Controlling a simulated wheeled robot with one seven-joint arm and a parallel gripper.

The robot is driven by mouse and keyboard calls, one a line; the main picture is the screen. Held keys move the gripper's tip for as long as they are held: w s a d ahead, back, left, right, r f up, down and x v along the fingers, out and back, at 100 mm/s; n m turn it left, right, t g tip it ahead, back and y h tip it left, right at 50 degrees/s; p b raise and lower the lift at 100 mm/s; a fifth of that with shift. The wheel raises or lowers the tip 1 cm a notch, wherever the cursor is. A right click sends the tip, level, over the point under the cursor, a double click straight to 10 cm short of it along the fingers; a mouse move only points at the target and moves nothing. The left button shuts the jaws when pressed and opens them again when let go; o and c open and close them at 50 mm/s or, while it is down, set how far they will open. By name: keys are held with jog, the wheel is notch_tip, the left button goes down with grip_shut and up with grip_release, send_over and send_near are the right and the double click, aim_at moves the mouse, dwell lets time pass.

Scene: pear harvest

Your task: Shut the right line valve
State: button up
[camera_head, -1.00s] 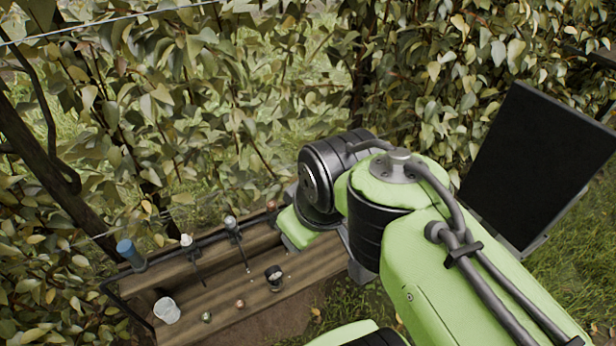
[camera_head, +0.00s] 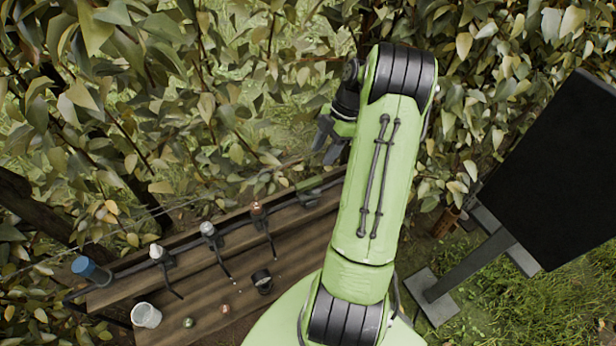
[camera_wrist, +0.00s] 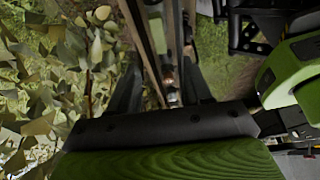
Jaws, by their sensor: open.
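Three line valves stand along the dark pipe on the wooden bench in the head view. The right valve (camera_head: 257,211) has a copper-coloured top, and its thin dark lever slants toward the bench's front. The middle valve (camera_head: 208,230) and left valve (camera_head: 158,252) have pale tops and similar slanting levers. My gripper (camera_head: 327,140) is open and empty, up and to the right of the right valve, apart from it. In the wrist view my gripper (camera_wrist: 162,88) shows dark spread fingers with the bench between them. A small coppery fitting there is too small to identify surely.
The bench (camera_head: 190,285) carries a blue-capped fitting (camera_head: 88,268), a white cup (camera_head: 146,315), a dark round gauge (camera_head: 262,280) and small knobs. Leafy branches crowd behind it. A dark panel on a post (camera_head: 555,170) stands right.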

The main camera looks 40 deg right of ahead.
aim_at(309, 182)
jog(key=b+x, duration=0.2)
jog(key=x, duration=0.9)
jog(key=shift+d+f, duration=0.1)
jog(key=shift+f, duration=0.1)
grip_shut()
